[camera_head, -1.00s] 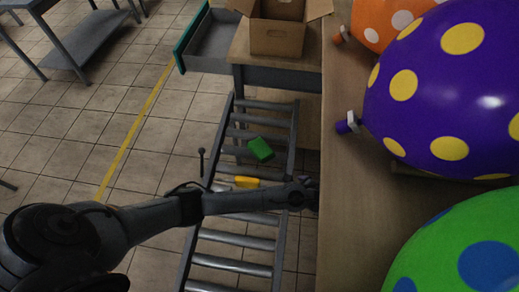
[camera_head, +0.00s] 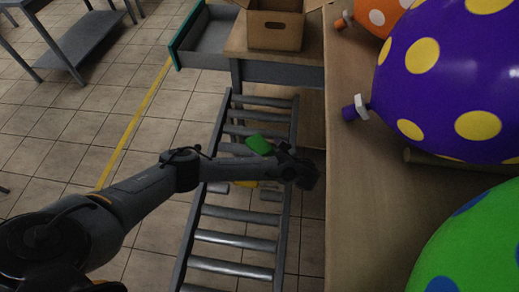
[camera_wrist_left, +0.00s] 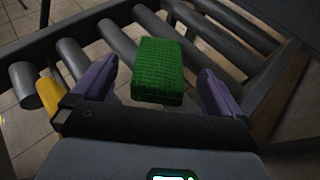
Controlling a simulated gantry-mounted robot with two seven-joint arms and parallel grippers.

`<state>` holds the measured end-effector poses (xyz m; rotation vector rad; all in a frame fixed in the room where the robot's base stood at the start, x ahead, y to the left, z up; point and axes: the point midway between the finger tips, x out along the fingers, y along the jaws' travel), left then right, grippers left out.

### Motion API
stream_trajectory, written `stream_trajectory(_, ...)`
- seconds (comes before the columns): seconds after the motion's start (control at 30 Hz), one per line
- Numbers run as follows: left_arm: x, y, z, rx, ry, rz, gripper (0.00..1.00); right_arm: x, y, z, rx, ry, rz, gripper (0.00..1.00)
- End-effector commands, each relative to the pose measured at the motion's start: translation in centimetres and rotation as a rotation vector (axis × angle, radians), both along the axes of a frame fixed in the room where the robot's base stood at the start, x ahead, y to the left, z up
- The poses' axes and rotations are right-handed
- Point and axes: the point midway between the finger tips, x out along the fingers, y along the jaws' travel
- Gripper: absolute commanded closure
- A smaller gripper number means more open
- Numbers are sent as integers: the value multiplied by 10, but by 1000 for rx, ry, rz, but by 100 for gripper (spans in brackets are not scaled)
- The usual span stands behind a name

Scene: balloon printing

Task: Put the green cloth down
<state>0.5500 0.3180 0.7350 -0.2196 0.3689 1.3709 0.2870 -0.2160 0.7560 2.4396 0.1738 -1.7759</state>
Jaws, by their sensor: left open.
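The green cloth (camera_head: 258,144) is a small, block-shaped, textured piece at the roller conveyor (camera_head: 236,242). It also shows in the left wrist view (camera_wrist_left: 158,68), with conveyor rollers behind it. My left gripper (camera_head: 276,154) is open beside the cloth. In the left wrist view, the purple fingers of my left gripper (camera_wrist_left: 157,88) stand on either side of the cloth, with a visible gap at each side. I cannot tell whether the cloth touches the rollers. My right gripper is not in view.
A yellow object (camera_wrist_left: 50,98) lies left of the fingers, mostly hidden by my arm in the head view. A wooden table (camera_head: 350,225) with large spotted balloons (camera_head: 450,75) borders the conveyor on the right. A cardboard box (camera_head: 275,28) and open drawer (camera_head: 205,40) are behind.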

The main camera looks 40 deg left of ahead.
Motion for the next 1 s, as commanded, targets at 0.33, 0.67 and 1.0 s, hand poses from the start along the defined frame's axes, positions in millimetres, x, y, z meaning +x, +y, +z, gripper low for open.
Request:
stream_trajectory(0.33,2,10,-5,0,-1,-1,0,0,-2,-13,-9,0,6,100)
stream_trajectory(0.67,9,38,-18,0,-2,1,0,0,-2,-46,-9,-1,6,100)
stream_trajectory(1.0,12,54,-20,-1,-1,0,0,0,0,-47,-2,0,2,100)
